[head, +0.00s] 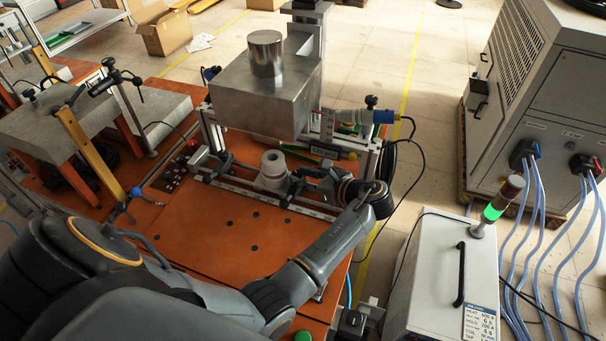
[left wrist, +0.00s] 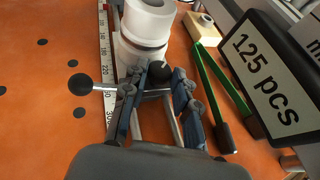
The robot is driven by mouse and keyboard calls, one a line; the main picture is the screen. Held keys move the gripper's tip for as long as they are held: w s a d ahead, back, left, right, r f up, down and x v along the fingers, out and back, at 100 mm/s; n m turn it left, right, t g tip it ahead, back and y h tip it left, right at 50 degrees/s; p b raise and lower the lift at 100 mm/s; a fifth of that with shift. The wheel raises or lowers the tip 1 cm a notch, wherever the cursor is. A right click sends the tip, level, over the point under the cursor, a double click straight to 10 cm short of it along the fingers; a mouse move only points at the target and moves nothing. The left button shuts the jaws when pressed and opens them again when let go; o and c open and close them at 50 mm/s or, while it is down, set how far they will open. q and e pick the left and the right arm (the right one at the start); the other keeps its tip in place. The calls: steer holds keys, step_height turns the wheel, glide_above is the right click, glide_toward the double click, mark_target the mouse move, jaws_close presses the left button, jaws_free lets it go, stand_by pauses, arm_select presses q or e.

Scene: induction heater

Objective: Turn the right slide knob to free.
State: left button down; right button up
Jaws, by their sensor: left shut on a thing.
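The right slide knob (left wrist: 160,72) is a black ball between the fingers of my left gripper (left wrist: 157,80) in the left wrist view. A metal rod with another black ball (left wrist: 80,84) at its left end runs across to the fingers. My left gripper is shut on the knob. In the head view my left gripper (head: 298,184) reaches in from the right, low over the rail, beside the white stacked cylinder (head: 272,165). That cylinder (left wrist: 147,25) stands just beyond the fingertips in the left wrist view. The fingers hide part of the knob and rod.
A ruler rail (head: 245,191) crosses the orange table (head: 220,235), whose front area is clear. A large metal block (head: 262,100) hangs above the rail. A "125 pcs" sign (left wrist: 270,75) and green-handled tool (left wrist: 222,95) lie right of the fingers. A white cabinet (head: 440,270) stands right.

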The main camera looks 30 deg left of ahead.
arm_select(q)
steer(key=shift+w+n+g, duration=0.2)
steer(key=shift+n+g, duration=0.7)
steer(key=shift+g, duration=0.1)
steer(key=shift+a, duration=0.1)
steer(key=c, duration=1.1)
jaws_free()
steer(key=shift+o, duration=0.2)
steer(key=shift+s, duration=0.1)
